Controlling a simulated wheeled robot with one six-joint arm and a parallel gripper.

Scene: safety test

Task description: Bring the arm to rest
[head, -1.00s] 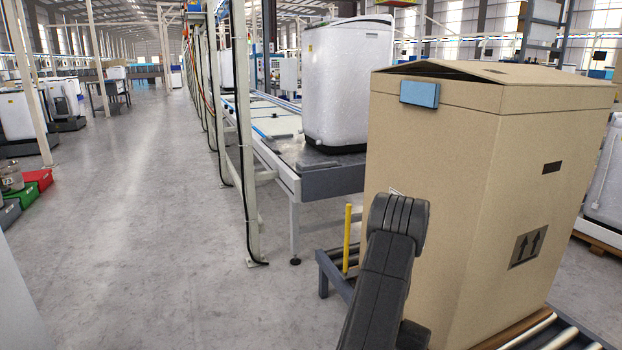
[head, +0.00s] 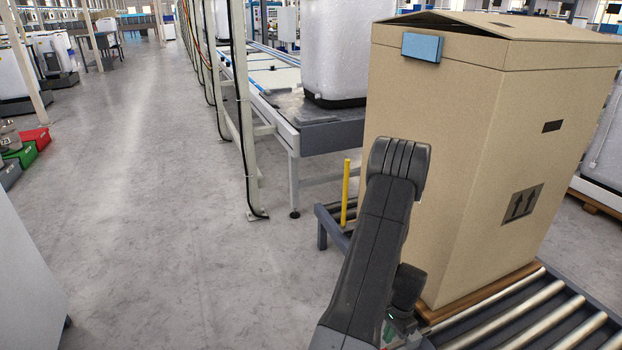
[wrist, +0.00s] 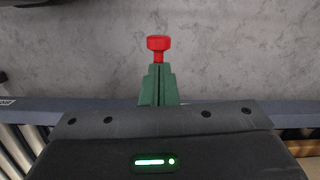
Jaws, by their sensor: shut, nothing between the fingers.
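My dark grey arm rises in front of the large cardboard box in the head view, its elbow in front of the box's left face. My gripper (wrist: 158,80) shows in the wrist view with its green fingers together over the grey floor. A red knob-shaped thing (wrist: 159,44) shows just beyond the fingertips; I cannot tell whether it touches them. In the head view the fingers are not clearly visible.
The cardboard box (head: 450,150) stands on a roller conveyor (head: 535,320), with a blue block (head: 422,47) near its top edge. A yellow post (head: 345,192) and a metal frame post (head: 243,120) stand nearby. Open floor (head: 150,200) lies to the left.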

